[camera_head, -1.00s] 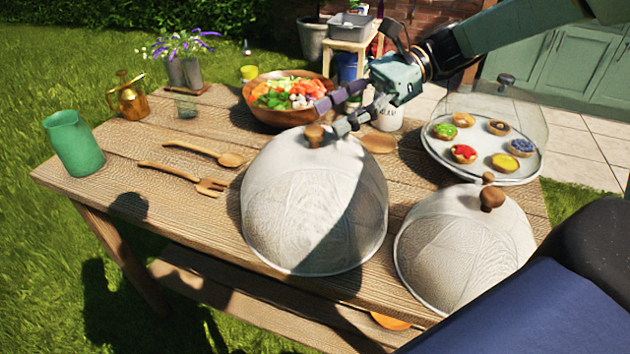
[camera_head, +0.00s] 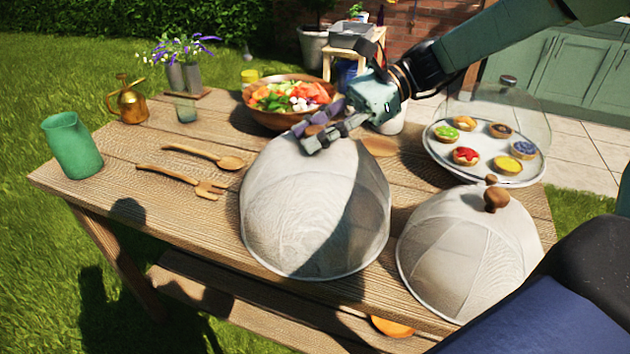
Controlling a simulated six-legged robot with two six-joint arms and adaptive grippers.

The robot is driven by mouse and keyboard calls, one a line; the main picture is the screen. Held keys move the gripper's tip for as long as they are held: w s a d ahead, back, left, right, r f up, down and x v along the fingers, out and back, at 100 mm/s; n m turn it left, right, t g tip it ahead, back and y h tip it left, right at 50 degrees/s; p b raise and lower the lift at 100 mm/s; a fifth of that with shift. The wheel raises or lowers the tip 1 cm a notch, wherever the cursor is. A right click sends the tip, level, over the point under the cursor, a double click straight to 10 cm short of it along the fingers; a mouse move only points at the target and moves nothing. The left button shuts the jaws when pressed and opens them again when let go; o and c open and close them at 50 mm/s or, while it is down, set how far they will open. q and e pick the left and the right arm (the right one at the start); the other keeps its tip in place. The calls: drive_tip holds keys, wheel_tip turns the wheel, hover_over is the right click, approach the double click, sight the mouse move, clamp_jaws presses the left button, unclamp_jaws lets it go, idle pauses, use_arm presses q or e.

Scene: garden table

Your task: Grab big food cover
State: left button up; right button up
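The big food cover (camera_head: 290,215) is a pale mesh dome standing on the wooden table (camera_head: 125,165), near the middle of the view. Its brown wooden knob (camera_head: 315,130) is partly hidden by my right gripper (camera_head: 306,138). The gripper's purple finger lies on the far side of the knob and its grey finger on the near side. The fingers look apart, with the knob between them; I see no clear grip. A smaller mesh cover (camera_head: 465,255) with a brown knob stands to the right, close to the big one. My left gripper is out of view.
A salad bowl (camera_head: 278,120) stands just behind the big cover. A tray of tarts (camera_head: 452,172) under a clear dome is at back right. A wooden spoon (camera_head: 205,155) and fork (camera_head: 180,178) lie left; a green jug (camera_head: 72,148) stands at the left edge.

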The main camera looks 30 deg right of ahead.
clamp_jaws()
idle(0.4)
